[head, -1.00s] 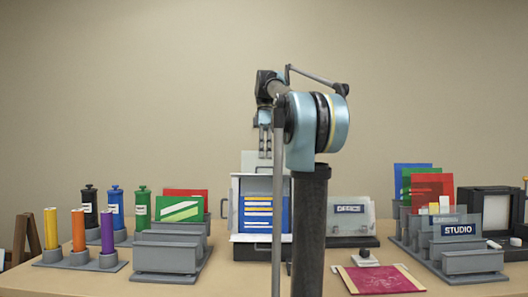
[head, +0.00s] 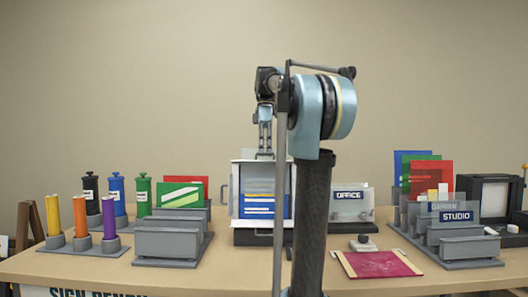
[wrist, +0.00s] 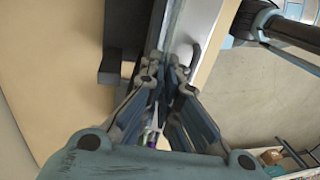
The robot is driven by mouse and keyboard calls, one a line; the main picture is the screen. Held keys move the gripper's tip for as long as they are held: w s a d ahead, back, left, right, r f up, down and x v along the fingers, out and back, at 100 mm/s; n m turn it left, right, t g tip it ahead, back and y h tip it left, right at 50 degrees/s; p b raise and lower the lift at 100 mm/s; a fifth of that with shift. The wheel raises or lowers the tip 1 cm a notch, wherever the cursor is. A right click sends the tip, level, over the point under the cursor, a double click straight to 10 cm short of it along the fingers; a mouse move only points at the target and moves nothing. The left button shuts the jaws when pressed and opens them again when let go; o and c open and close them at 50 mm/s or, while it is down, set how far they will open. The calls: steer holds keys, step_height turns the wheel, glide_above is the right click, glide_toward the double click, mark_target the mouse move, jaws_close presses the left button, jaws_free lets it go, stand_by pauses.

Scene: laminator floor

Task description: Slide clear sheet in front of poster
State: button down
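The blue poster (head: 258,210) with pale and yellow stripes stands in the white-edged frame (head: 234,200) at the table's middle. My gripper (head: 265,152) points down at the frame's top. In the wrist view, my gripper's fingertips (wrist: 170,68) are closed together on the thin edge of the clear sheet (wrist: 174,28). In the head view, the sheet (head: 257,174) looks pale over the poster's upper part, while the lower part stays vivid. My arm hides the frame's right side. How deep the sheet sits is hard to tell.
Left are coloured tubes (head: 80,216), bottles (head: 117,196) and a grey rack (head: 170,243). Right are an OFFICE plate holder (head: 350,205), a maroon mat (head: 376,263), and a rack with a STUDIO plate (head: 456,216). The front table strip is clear.

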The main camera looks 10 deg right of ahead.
steer(key=c, duration=1.7)
jaws_free()
steer(key=r, duration=0.4)
steer(key=w+r, duration=0.1)
steer(key=r, duration=0.2)
steer(key=w+r, duration=0.1)
steer(key=r, duration=0.3)
steer(key=shift+w+d+r, duration=0.15)
steer(key=shift+d+r, duration=0.05)
steer(key=shift+r, duration=0.15)
